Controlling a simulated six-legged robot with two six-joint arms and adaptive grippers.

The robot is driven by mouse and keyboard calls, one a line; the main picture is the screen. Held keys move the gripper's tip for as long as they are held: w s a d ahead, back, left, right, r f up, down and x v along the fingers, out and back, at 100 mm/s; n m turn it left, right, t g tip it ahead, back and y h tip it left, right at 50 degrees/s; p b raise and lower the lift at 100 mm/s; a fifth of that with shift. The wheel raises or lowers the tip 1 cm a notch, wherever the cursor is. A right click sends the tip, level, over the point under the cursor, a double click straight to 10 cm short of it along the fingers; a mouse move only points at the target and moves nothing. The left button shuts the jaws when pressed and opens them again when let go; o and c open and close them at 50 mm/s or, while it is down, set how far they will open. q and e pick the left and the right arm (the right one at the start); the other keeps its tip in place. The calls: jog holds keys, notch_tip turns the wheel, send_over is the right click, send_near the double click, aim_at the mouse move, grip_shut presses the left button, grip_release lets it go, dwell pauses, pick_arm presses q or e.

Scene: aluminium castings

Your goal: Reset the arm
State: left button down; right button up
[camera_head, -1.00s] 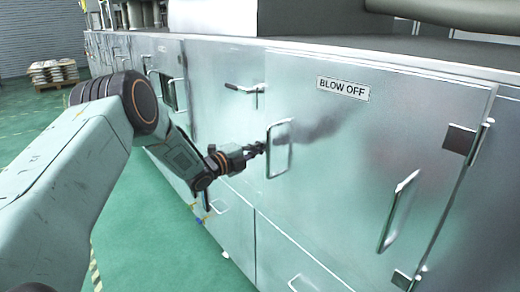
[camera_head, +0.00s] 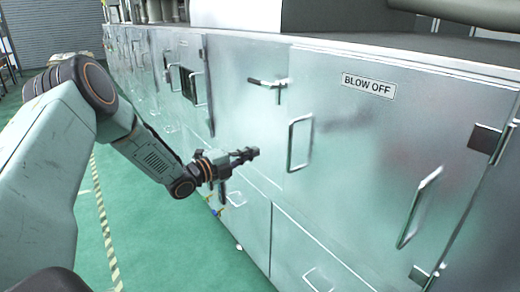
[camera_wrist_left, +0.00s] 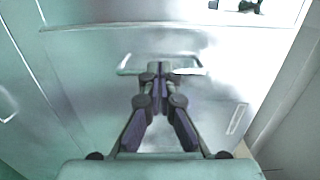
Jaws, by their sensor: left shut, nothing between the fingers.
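My left arm comes in from the left in the head view. Its gripper (camera_head: 248,155) is shut and empty, in front of the metal cabinet and apart from it, to the left of a door handle (camera_head: 300,142). In the left wrist view the gripper's fingers (camera_wrist_left: 158,68) are together, with a handle (camera_wrist_left: 188,70) behind them on the cabinet face. My right gripper is in neither view.
The metal cabinet (camera_head: 345,165) with a BLOW OFF label (camera_head: 369,86) fills the right side. Its latch handle (camera_head: 268,83) and another door handle (camera_head: 418,207) stick out. Green floor (camera_head: 150,235) with a striped line (camera_head: 104,225) lies open at lower left.

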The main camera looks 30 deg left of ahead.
pick_arm(q)
jog(key=s+d+f+n+g+y+b, duration=0.1)
jog(key=s+d+f+n+g, duration=0.1)
jog(key=s+d+f+n, duration=0.4)
jog(key=s+d+f+n+g+y+b, duration=0.2)
jog(key=s+f+n+g, duration=0.1)
jog(key=f+n, duration=0.5)
jog(key=s+d+f+n+g+y+b, duration=0.1)
jog(key=s+d+f+n+g, duration=0.15)
jog(key=s+f+n, duration=0.45)
jog(key=s+d+f+g+b, duration=0.2)
jog(key=s+f, duration=0.4)
jog(key=s, duration=0.3)
jog(key=s+d+f+g+y+b, duration=0.1)
jog(key=s+d+f+g+b, duration=0.2)
jog(key=s+f, duration=0.3)
jog(key=s+d+f+n+g+b, duration=0.1)
jog(key=s+d+f+g+b, duration=0.2)
jog(key=s, duration=1.1)
notch_tip(320, 180, down, 3)
jog(key=shift+f+g+y, duration=0.15)
jog(key=shift+g+y, duration=0.25)
jog(key=shift+g, duration=0.35)
jog(key=shift+s, duration=0.1)
